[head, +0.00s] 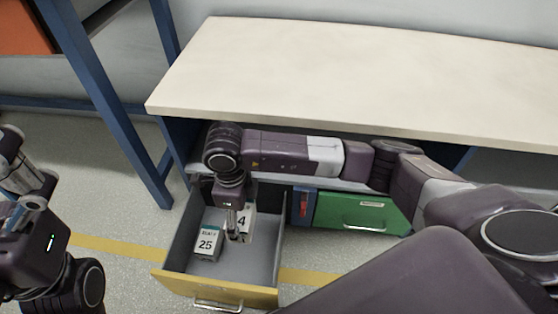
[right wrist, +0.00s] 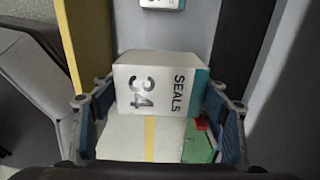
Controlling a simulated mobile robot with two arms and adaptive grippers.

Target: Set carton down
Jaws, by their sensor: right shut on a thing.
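My right gripper (head: 238,236) reaches down into an open drawer with a yellow front (head: 215,289). It is shut on a white carton with a teal edge, marked SEALS 34 in the right wrist view (right wrist: 160,88). In the head view the fingers partly cover this carton (head: 247,222), and only a 4 reads clearly. I cannot tell whether its base touches the drawer floor (head: 230,268). A second white carton, marked 25 (head: 206,244), stands to its left in the drawer. My left gripper (head: 22,192) is at the left edge, away from the drawer; its jaw state is unclear.
A closed green drawer (head: 362,212) is to the right. Blue frame posts (head: 115,115) stand to the left. The drawer's front part has bare floor.

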